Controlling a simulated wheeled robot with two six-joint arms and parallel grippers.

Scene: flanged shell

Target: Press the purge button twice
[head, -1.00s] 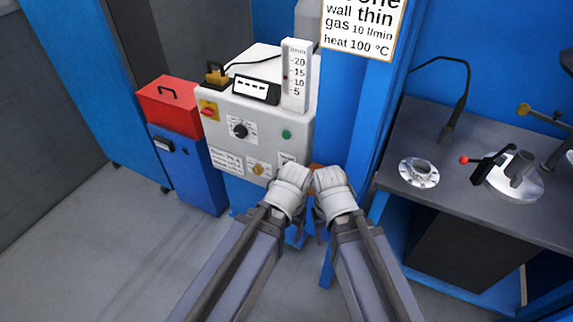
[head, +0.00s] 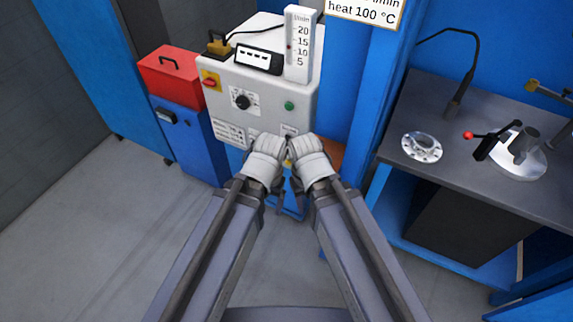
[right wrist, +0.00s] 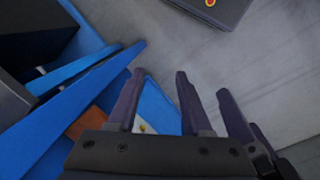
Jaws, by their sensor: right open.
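A pale grey control box (head: 262,112) stands ahead on a blue column. On its front are a green button (head: 289,105), a black dial (head: 241,101) and a red switch on a yellow plate (head: 210,83). The button names are too small to read, so I cannot tell which one is purge. My right gripper (head: 299,203) hangs below the box's lower right edge, its fingers (right wrist: 158,75) apart and empty in the right wrist view. My left gripper (head: 279,203) is close beside it, its jaw state unclear. My wrists hide part of the lower panel.
A scale (head: 297,45) rises on the box. A red case (head: 170,76) sits on a blue cabinet (head: 188,145) at left. A grey bench (head: 470,150) at right holds a flanged part (head: 421,147) and a red-knobbed lever device (head: 517,160). The floor (head: 90,240) at left is clear.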

